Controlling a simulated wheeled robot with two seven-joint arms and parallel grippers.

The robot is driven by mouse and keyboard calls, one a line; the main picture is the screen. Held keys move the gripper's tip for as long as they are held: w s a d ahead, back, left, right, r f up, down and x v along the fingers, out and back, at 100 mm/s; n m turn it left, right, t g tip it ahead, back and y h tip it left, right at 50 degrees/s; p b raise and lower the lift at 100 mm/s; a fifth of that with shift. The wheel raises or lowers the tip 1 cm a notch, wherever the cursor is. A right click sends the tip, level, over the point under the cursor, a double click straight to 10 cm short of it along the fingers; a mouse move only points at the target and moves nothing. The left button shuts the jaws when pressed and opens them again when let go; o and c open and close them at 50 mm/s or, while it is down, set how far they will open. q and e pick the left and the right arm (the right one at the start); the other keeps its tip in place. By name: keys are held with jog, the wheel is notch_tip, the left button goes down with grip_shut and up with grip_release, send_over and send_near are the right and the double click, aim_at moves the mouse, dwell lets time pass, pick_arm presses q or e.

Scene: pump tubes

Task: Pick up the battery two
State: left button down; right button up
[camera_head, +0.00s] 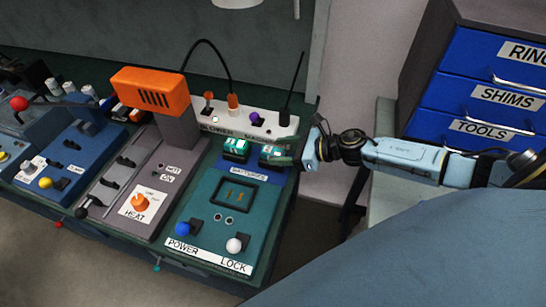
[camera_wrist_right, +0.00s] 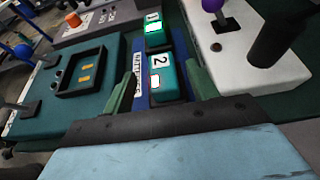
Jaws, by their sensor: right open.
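Battery two (camera_wrist_right: 168,82), a teal block with a white "2" label, sits in the blue battery rack (camera_wrist_right: 138,76). In the head view battery two (camera_head: 268,151) is partly hidden by my right gripper (camera_head: 284,161). In the right wrist view the two green fingers of the right gripper (camera_wrist_right: 161,66) are open, one on each side of battery two. I cannot tell whether they touch it. Battery one (camera_head: 236,147) sits beside it in the same rack and shows beyond it in the wrist view (camera_wrist_right: 154,30). My left gripper is not in view.
A white panel (camera_head: 262,121) with a purple knob and a black upright lever stands behind the batteries. The teal panel (camera_head: 258,205) in front has a recessed black tray (camera_head: 237,193) and blue and white knobs. Blue drawers (camera_head: 470,95) stand at the right.

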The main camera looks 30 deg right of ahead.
aim_at(275, 151)
jog(key=x, duration=0.5)
jog(key=shift+d+f, duration=0.1)
jog(key=shift+d, duration=0.05)
jog(key=shift+c, duration=0.2)
jog(key=c, duration=0.9)
